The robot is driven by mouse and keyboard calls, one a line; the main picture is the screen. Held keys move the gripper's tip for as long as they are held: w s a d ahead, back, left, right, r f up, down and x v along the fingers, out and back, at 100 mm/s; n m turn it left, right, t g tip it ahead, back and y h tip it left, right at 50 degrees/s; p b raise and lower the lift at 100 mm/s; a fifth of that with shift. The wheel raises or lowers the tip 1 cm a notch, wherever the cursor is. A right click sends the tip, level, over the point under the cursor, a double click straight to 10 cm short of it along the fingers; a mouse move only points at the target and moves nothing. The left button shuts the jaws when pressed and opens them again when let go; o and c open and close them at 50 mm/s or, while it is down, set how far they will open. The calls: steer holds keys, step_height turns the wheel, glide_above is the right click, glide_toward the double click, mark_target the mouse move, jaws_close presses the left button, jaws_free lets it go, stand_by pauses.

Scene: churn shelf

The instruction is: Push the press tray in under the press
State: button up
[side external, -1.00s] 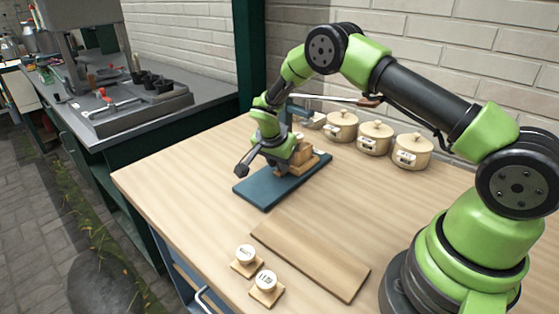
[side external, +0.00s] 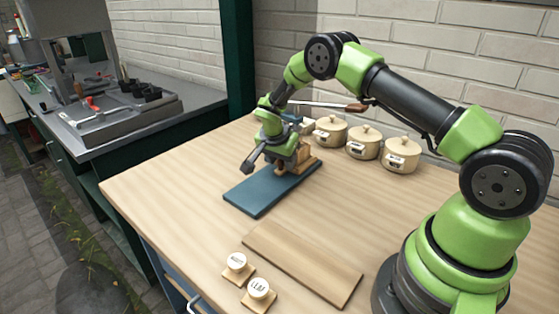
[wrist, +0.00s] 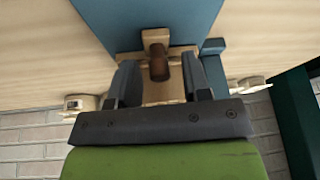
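The press has a dark blue base board (side external: 252,195), also in the wrist view (wrist: 150,18). A blue upright (wrist: 213,62) and a lever with a brown end (side external: 355,107) belong to it. A light wooden piece, apparently the press tray (side external: 311,165), sits at the far right part of the base; it shows in the wrist view (wrist: 165,92) with a raised peg, brown at one end. My gripper (side external: 285,162) is low over the base. Its two fingers (wrist: 162,80) are apart around part of the wood, with the peg between them. Finger contact is unclear. My wrist partly hides the tray in the side view.
Several lidded cream pots (side external: 363,143) stand along the brick wall behind the press. A wooden board (side external: 300,262) lies in front, with two round labelled pieces (side external: 236,262) on small squares beside it. The tabletop between board and press is clear.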

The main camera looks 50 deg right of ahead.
steer(key=shift+a, duration=0.15)
steer(key=v, duration=0.9)
steer(key=shift+r, duration=0.4)
steer(key=shift+a, duration=0.1)
steer(key=s+a+r+n+t+y, duration=0.1)
steer(key=s+a+r+n, duration=0.2)
steer(key=s+r, duration=0.35)
steer(key=s+a+r+n+t+y, duration=0.2)
steer(key=s+a+r, duration=0.2)
steer(key=r, duration=0.5)
steer(key=s+a+r+n+t+y, duration=0.1)
steer(key=s+a+n, duration=0.2)
steer(key=s, duration=0.4)
steer(key=s+a+r+n+t+y, duration=0.2)
steer(key=s+n, duration=0.2)
steer(key=s, duration=0.4)
steer(key=shift+a, duration=0.4)
